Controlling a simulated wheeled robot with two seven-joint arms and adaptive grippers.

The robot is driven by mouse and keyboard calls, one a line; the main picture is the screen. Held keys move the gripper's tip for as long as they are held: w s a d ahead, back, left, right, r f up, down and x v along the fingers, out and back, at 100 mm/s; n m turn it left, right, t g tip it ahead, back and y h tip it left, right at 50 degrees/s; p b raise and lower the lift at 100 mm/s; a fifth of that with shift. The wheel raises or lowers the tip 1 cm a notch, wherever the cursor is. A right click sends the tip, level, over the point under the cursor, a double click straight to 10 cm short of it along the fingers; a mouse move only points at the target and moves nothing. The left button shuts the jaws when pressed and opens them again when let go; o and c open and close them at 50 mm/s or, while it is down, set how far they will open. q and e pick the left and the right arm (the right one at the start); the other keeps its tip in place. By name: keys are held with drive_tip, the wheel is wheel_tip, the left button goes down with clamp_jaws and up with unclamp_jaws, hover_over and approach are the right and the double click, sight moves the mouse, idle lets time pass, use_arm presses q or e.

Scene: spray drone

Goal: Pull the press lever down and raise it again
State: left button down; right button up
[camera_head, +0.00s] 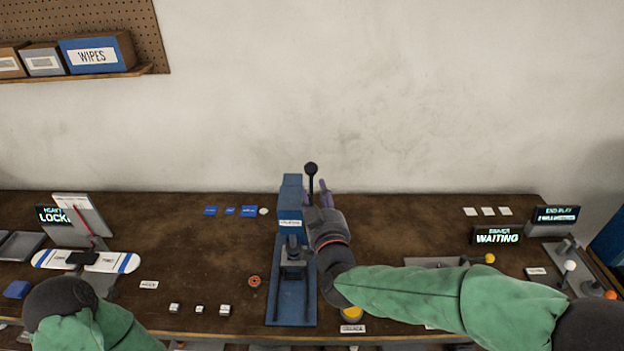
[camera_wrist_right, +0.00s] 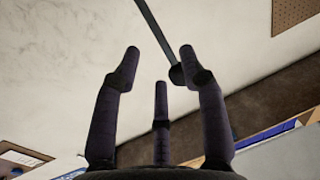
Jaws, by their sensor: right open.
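The blue press (camera_head: 291,200) stands upright near the middle of the bench. Its lever, a thin dark rod with a black ball knob (camera_head: 311,168), points up beside the press head. My right gripper (camera_head: 323,188) is just right of the lever, with its purple fingers pointing toward the wall. In the right wrist view the fingers (camera_wrist_right: 160,64) are spread open. The lever rod (camera_wrist_right: 156,32) crosses from the top to a dark end beside the right-hand finger. I cannot tell whether they touch.
A small orange-red wheel (camera_head: 254,281) lies left of the press base. Several small blocks and a white-and-blue board (camera_head: 112,262) lie farther left. A "WAITING" display (camera_head: 497,237) stands on the right. The bench behind and left of the press is mostly clear.

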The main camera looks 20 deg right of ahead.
sight(311, 190)
drive_tip(key=w, duration=0.6)
drive_tip(key=shift+w+d, duration=0.35)
clamp_jaws()
